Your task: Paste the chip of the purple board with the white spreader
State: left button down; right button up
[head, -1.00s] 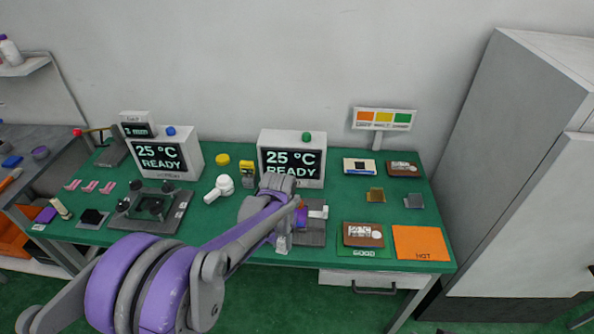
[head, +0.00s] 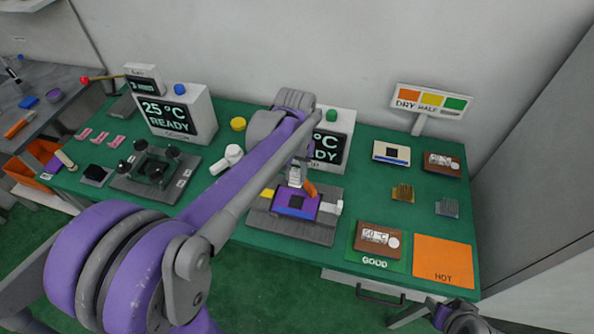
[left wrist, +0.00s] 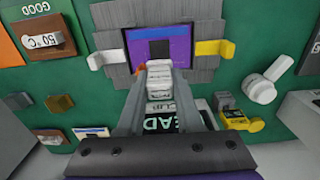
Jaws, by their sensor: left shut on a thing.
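The purple board (head: 284,207) lies on a grey fixture (head: 316,236), between a yellow lever (head: 267,195) on the left and a white lever (head: 334,207) on the right. Its dark chip (head: 297,201) faces up. In the left wrist view the chip (left wrist: 158,50) is partly covered by the held tool. My left gripper (head: 297,181) is shut on the white spreader (left wrist: 159,75), over the board's back edge beside the chip. An orange part (head: 311,190) shows beside the spreader. I cannot tell whether the spreader touches the chip.
A READY station (head: 335,150) stands close behind the fixture, partly hidden by my left arm. A black-topped fixture (head: 125,187) stands left.

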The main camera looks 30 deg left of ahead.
pick_arm(q)
jog(key=shift+w+f, duration=0.15)
jog(key=shift+f, duration=0.05)
jog(key=shift+f+b, duration=0.7)
jog(key=shift+f, duration=0.2)
jog(key=shift+f+b, duration=2.25)
jog(key=shift+f, duration=1.4)
pick_arm(e)
notch_tip(320, 180, down, 7)
jog(key=s, duration=0.2)
jog(key=shift+f, duration=0.2)
pick_arm(q)
jog(key=shift+f, duration=0.3)
pick_arm(e)
jog(key=shift+f, duration=0.25)
pick_arm(q)
jog(key=shift+d, duration=0.1)
jog(key=shift+w+d+r, duration=0.15)
jog(key=shift+w+d, duration=0.2)
jog(key=shift+d, duration=0.05)
jog(key=shift+s+a, duration=0.25)
jog(key=shift+a, duration=0.75)
jog(key=shift+d, duration=0.15)
